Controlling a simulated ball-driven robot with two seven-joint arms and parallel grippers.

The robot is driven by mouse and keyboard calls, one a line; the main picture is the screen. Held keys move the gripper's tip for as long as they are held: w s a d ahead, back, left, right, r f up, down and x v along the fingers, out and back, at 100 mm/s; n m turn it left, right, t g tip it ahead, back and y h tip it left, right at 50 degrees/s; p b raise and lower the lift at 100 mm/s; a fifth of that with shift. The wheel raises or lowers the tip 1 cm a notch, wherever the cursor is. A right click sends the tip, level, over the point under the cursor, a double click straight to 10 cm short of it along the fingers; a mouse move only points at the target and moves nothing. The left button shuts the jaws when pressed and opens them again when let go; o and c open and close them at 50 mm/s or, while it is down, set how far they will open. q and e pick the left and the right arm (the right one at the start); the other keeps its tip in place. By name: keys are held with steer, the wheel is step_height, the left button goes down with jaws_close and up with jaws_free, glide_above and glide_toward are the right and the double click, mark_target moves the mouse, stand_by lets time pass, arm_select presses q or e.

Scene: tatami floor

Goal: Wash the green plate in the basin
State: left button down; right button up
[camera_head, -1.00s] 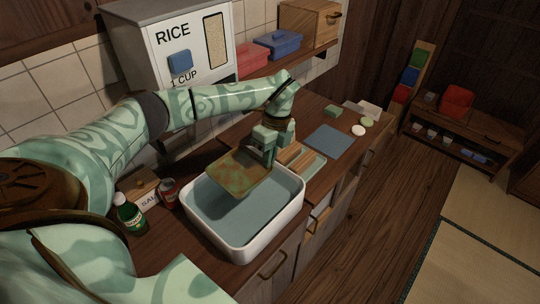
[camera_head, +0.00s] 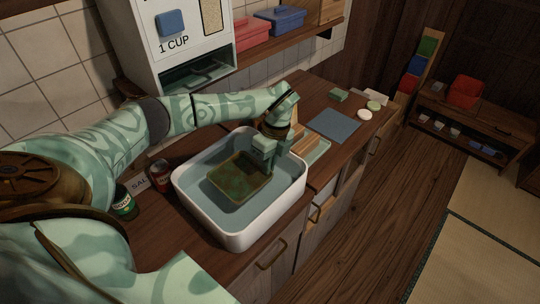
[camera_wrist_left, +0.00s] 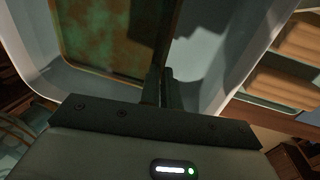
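The green plate (camera_head: 238,180) is square with a brown rim and brown stains across its face. It is inside the white basin (camera_head: 240,233), low at the water, tilted; I cannot tell how much of it is under the surface. My left gripper (camera_head: 268,168) is shut on the plate's right edge. In the left wrist view the stained plate (camera_wrist_left: 105,35) shows at upper left, with its edge running to the fingers (camera_wrist_left: 160,88), inside the basin's pale wall (camera_wrist_left: 235,60). My right gripper is not in view.
A rack with wooden slats (camera_head: 303,143) stands right of the basin, and a blue-grey mat (camera_head: 334,125) lies beyond it. The rice dispenser (camera_head: 185,45) is behind.

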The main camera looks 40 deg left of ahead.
arm_select(q)
steer(key=shift+f+b, duration=0.95)
steer(key=shift+f, duration=1.5)
